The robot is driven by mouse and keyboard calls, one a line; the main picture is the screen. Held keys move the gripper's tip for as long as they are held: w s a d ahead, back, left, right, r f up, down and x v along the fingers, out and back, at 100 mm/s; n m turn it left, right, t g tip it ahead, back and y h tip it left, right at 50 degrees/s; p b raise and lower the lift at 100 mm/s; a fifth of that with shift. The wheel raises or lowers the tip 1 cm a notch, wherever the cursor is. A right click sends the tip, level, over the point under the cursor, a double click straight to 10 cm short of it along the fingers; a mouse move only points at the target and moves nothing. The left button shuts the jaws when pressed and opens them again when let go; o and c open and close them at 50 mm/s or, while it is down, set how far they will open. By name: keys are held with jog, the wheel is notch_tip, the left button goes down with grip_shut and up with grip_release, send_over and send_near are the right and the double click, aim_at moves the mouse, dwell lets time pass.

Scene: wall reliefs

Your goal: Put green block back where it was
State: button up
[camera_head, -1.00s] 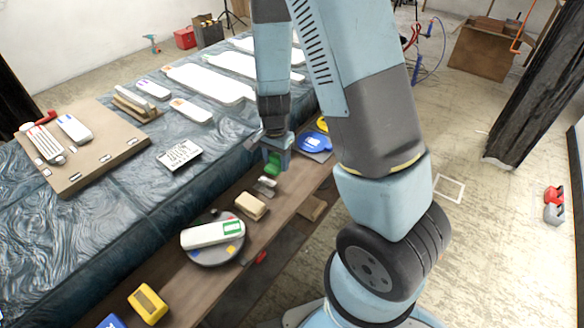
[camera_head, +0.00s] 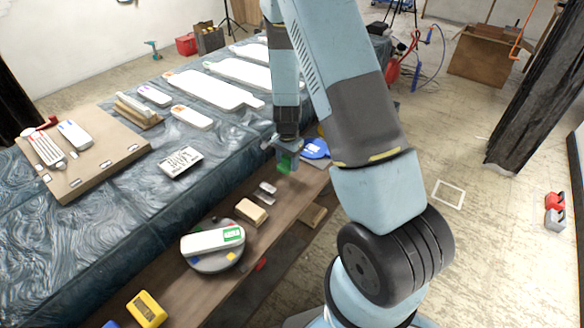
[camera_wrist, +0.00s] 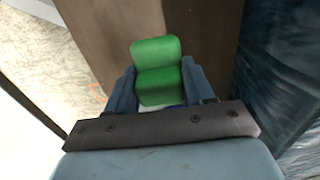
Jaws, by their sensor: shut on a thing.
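The green block (camera_wrist: 157,70) is between the two fingers of my gripper (camera_wrist: 160,88) in the wrist view. My gripper is shut on it. In the head view the green block (camera_head: 284,163) shows at the lower end of my gripper (camera_head: 285,157), over the wooden bench (camera_head: 186,276) along the blue-covered table. Whether the block touches the bench surface I cannot tell. A bit of blue and white shows just below the block in the wrist view.
A blue round item (camera_head: 315,149) lies just right of my gripper. Small grey pieces (camera_head: 265,191), a tan block (camera_head: 251,212) and a grey turntable (camera_head: 212,262) with a white piece lie nearer. A yellow item (camera_head: 147,309) sits at the front.

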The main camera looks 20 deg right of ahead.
aim_at(289, 168)
jog(key=shift+w+d+f, duration=0.2)
jog(key=shift+w+f, duration=0.15)
jog(key=shift+f, duration=0.1)
jog(key=shift+w+d+f, duration=0.2)
jog(key=shift+w+f, duration=0.1)
jog(key=shift+f, duration=1.7)
jog(key=o, duration=1.1)
jog(key=shift+f, duration=0.1)
